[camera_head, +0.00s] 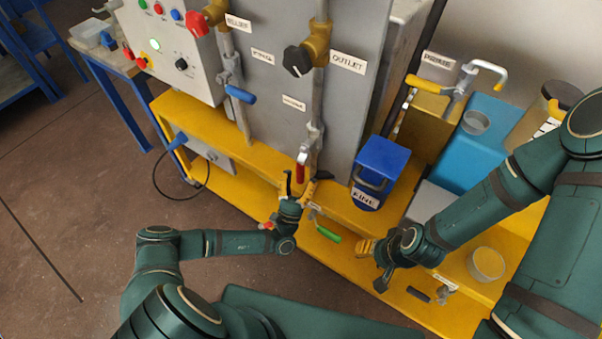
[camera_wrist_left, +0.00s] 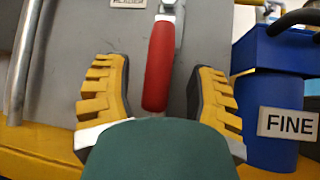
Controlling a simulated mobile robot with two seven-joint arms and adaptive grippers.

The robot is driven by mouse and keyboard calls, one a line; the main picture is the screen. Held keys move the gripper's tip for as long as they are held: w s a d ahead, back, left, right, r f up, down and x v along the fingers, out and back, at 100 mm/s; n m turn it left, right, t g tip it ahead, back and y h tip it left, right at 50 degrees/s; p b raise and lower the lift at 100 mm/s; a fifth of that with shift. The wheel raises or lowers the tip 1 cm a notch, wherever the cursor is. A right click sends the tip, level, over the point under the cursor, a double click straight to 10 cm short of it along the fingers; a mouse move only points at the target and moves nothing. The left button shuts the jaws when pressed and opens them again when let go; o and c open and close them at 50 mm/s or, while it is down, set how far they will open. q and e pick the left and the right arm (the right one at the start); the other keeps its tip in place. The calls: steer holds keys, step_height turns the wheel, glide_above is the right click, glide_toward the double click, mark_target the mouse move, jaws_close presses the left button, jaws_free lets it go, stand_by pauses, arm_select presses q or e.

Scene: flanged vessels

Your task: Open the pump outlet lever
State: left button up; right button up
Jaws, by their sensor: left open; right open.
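A red lever (camera_head: 301,168) hangs near-vertical at the lower end of the pipe under the OUTLET label (camera_head: 348,62). No readable label names it as the pump outlet lever. My left gripper (camera_head: 298,183) is open just below and in front of it. In the left wrist view the red lever (camera_wrist_left: 159,66) stands between the two yellow-padded fingers, with a gap on each side; a green part of my gripper hides its lower surroundings. My right gripper (camera_head: 373,262) is open and empty, low at the right over the yellow frame.
A blue FINE container (camera_head: 380,165) stands right of the lever. A green handle (camera_head: 328,234) sits low between my grippers. A blue lever (camera_head: 240,94) and a black knob (camera_head: 297,61) are on the pipes above. A clear jar (camera_head: 487,264) stands at the right.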

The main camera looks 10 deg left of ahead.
arm_select(q)
steer(key=d+v, duration=0.1)
steer(key=v, duration=0.9)
steer(key=shift+s+a, duration=0.15)
steer(key=shift+a, duration=0.3)
